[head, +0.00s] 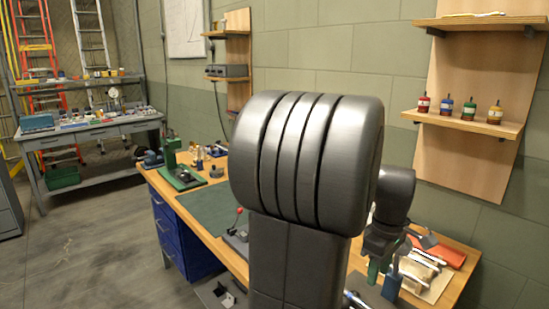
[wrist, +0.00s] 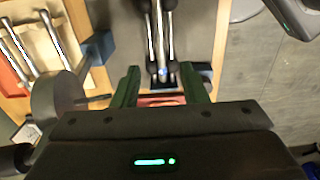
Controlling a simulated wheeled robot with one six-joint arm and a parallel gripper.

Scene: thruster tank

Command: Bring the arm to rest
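My arm rises large and dark in the middle of the head view and hides much of the bench behind it. My gripper (head: 383,277) hangs low at the right of the head view, over the bench's right part. In the wrist view my gripper (wrist: 160,86) shows two green fingers standing apart, with a clear gap between them. I see nothing clamped between them. Silver rods with a dark end show beyond the gap; I cannot tell what they belong to.
The wooden workbench (head: 166,184) has a green mat (head: 207,205) and a green press (head: 175,165). A tray of silver tools (head: 428,275) and a red item (head: 445,250) lie near my gripper. A wall shelf (head: 470,125) holds small bottles. Open floor (head: 90,240) lies left.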

